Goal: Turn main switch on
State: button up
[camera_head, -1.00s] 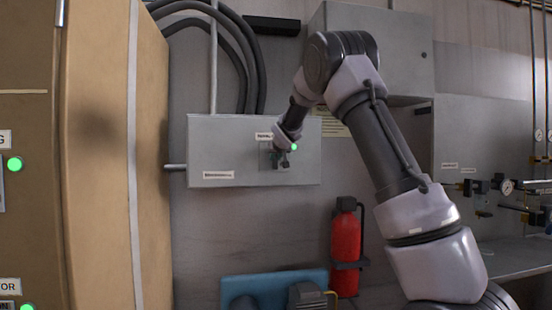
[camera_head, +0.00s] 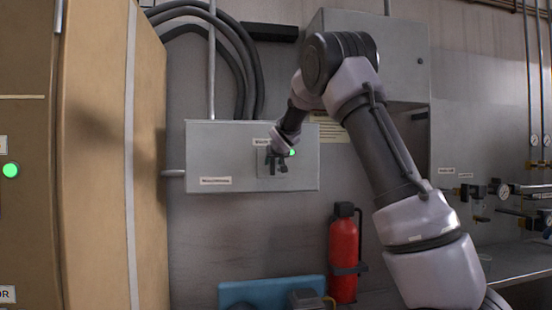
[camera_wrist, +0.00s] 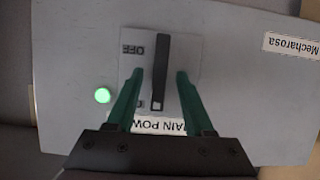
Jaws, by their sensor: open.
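The main switch is a dark bar handle (camera_wrist: 160,72) on a light plate (camera_wrist: 190,48) in the wrist view. An "OFF" mark shows at the plate's upper left, another mark lies partly hidden lower left, and a "MAIN POWER" label (camera_wrist: 155,127) is partly covered by my fingers. My gripper (camera_wrist: 159,76) is open, one green finger on each side of the handle, with visible gaps. In the head view my gripper (camera_head: 276,160) is at the switch plate on the grey box (camera_head: 220,150) and hides much of the handle. A green lamp (camera_wrist: 102,95) beside the plate is lit.
A tan cabinet (camera_head: 105,170) stands at the left. A red fire extinguisher (camera_head: 343,255) hangs below the box. Thick dark cables (camera_head: 240,60) run above it. Pipes and gauges (camera_head: 505,190) are on the right wall.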

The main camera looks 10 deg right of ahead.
jog(key=v, duration=0.9)
jog(key=shift+s, duration=0.2)
jog(key=s+d+f+m+g, duration=0.3)
jog(key=s+d+f+m, duration=0.1)
jog(key=s+d, duration=0.7)
jog(key=s+a+f+g, duration=0.1)
jog(key=s+f, duration=0.1)
jog(key=s, duration=0.8)
jog(key=s+a+f+g+y, duration=0.1)
jog(key=s+a+f, duration=0.1)
jog(key=s, duration=0.9)
jog(key=s+a+f+g+y, duration=0.1)
jog(key=s+a+f, duration=0.1)
jog(key=s, duration=0.8)
jog(key=shift+s+a, duration=0.2)
jog(key=shift+s, duration=0.05)
